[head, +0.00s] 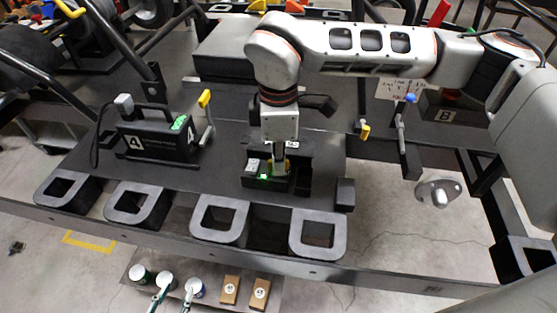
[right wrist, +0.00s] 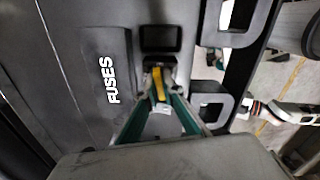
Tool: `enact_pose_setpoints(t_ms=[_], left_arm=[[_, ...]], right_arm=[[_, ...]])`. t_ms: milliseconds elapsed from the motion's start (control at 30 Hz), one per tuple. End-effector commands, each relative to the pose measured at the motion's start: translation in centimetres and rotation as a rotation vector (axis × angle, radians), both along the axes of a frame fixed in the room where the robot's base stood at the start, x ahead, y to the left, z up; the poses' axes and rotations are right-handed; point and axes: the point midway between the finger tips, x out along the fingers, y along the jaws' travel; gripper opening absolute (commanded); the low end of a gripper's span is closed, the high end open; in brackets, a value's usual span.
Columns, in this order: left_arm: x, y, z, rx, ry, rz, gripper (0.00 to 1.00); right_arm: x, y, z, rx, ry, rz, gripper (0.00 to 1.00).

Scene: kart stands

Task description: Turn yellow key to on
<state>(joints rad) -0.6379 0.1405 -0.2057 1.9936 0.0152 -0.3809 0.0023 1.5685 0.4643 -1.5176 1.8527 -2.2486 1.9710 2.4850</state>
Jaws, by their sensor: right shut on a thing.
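The yellow key (right wrist: 157,84) stands between the green-edged fingertips of my right gripper (right wrist: 160,98) in the right wrist view. My right gripper is shut on it, at a dark recess beside a panel (right wrist: 100,85) lettered FUSES. In the head view, my right gripper (head: 279,164) points down at a black box (head: 301,184) on the dark bench. A bit of yellow shows there, but the fingers and arm hide most of the key. A green light (head: 263,177) glows on the box. I cannot read the key's turned position. My left gripper is not in view.
A black case (head: 148,146) marked 4 with a green light stands left on the bench (head: 200,192). Yellow-handled levers (head: 205,98) rise nearby. Several U-shaped brackets (head: 218,218) line the front edge. Cans and two brown blocks (head: 230,289) sit below on the floor.

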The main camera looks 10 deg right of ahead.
Motion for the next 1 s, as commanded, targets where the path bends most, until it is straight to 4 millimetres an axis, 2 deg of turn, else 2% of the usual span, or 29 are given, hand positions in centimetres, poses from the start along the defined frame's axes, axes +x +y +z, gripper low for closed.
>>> enact_pose_setpoints(t_ms=[167,200,267,667,767,1000], left_arm=[[0.1,0.0,0.2,0.000,-0.001,0.001,0.37],[0.0,0.0,0.2,0.000,-0.001,0.001,0.37],[0.0,0.0,0.2,0.000,-0.001,0.000,0.37],[0.1,0.2,0.1,0.002,-0.002,0.000,0.37],[0.1,0.1,0.1,0.002,-0.002,0.001,0.37],[0.0,0.1,0.1,0.000,-0.001,0.001,0.37]], right_arm=[[0.0,0.0,0.0,0.000,0.001,-0.187,0.00],[0.0,0.0,0.0,0.001,0.000,-0.193,0.12],[0.0,0.0,0.0,0.000,0.001,-0.190,0.26],[0.0,0.0,0.2,0.000,0.001,-0.187,0.26],[0.0,0.0,1.0,0.001,-0.001,-0.187,0.26],[0.1,0.0,4.6,0.000,-0.004,-0.187,0.26]])
